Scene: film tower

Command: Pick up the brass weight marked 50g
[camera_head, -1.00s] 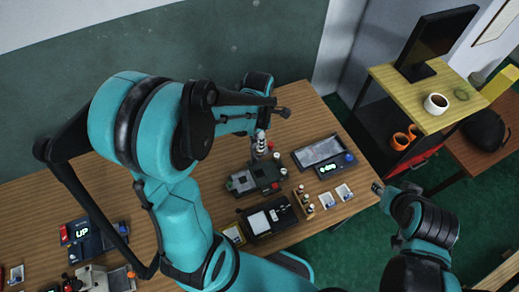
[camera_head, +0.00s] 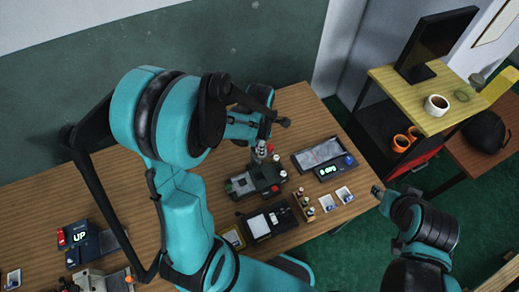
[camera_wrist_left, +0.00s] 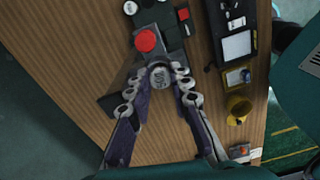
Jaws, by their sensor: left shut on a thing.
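A round metal weight (camera_wrist_left: 160,76) sits between my left fingertips in the left wrist view. Dark marks on its pale top look like 50g turned sideways, but they are small. My left gripper (camera_wrist_left: 158,88) is shut on it, with a finger on each side. In the head view my left gripper (camera_head: 260,150) points down just behind the dark device on the table; the weight is hard to make out there. My right gripper (camera_head: 378,190) is off the table's right edge, and its jaws are too small to read.
A dark device (camera_head: 255,181) stands in front of my left gripper. A scale (camera_head: 329,170) with a lit display is to its right. A rack of small bottles (camera_head: 305,203) and flat cards (camera_head: 345,194) lie nearer. A round red top (camera_wrist_left: 145,40) is close beside the weight.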

